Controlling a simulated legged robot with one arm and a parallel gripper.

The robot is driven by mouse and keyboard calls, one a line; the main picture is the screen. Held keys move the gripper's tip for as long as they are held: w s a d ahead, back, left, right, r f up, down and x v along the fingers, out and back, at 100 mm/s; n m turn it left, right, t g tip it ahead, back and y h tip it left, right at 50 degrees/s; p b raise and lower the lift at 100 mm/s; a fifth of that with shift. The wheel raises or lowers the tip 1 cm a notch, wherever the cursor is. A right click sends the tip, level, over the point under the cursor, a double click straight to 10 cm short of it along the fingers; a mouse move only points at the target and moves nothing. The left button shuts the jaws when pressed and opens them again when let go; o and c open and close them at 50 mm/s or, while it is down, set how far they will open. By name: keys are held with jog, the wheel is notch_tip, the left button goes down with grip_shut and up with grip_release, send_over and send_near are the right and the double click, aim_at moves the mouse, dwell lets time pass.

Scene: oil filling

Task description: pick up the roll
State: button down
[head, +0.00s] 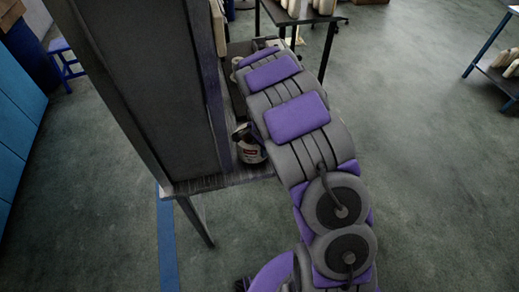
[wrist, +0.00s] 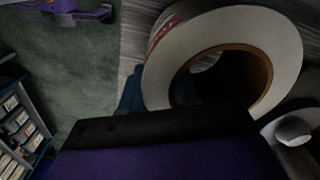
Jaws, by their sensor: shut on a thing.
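The roll (wrist: 160,75) fills much of the upper right of the wrist view. It is white and wide, with red marking on its outer side and a brown cardboard core around a dark opening. My gripper (wrist: 175,120), a dark edge above a purple body, is against the roll's lower side and shut on it. The gripper hides the lower part of the roll, and the contact itself is not clearly seen. In the head view my arm covers the spot, and I cannot make out the roll there.
A table (head: 222,182) stands beside a tall dark panel (head: 150,75). A rounded white object (wrist: 292,131) is right of the roll.

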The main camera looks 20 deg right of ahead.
notch_tip(320, 180, up, 10)
jog(key=shift+r+p, duration=0.1)
jog(key=shift+p, duration=1)
jog(key=d+p, duration=0.3)
jog(key=d, duration=1.6)
jog(key=shift+d+f, duration=0.3)
jog(key=shift+d, duration=0.05)
